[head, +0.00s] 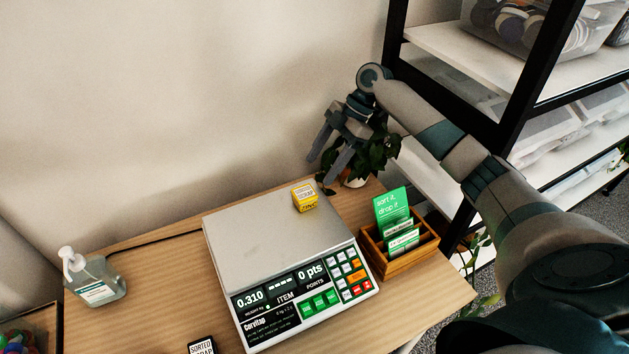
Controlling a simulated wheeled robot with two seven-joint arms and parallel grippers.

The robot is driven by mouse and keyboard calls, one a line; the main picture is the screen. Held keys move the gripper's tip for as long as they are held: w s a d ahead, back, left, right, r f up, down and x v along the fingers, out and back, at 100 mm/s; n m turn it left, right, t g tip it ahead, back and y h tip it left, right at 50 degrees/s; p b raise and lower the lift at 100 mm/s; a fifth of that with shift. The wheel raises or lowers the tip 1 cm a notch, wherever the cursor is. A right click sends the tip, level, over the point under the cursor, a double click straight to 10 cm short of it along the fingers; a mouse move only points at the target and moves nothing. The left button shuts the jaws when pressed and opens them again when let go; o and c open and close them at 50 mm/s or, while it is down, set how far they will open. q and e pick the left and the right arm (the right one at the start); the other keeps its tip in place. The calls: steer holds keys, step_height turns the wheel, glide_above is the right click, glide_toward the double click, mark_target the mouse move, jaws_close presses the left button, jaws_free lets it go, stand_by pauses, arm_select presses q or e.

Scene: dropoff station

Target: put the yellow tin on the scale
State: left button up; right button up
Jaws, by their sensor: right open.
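The yellow tin (305,197) is a small yellow box-like tin with a white label. It sits upright on the far right part of the plate of the scale (250,235). The scale's display reads 0.310. My right gripper (325,169) is open and empty, above and beyond the tin near the far right edge of the table, with its fingers apart from the tin. My left gripper is out of view.
A card box (399,252) with green cards stands right of the scale. A potted plant (357,170) is behind my right gripper. A sanitizer bottle (93,279) stands at the left, and a dark labelled item (201,345) at the front. A black-framed shelf (517,100) rises at the right.

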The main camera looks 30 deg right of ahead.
steer(key=shift+v, duration=0.85)
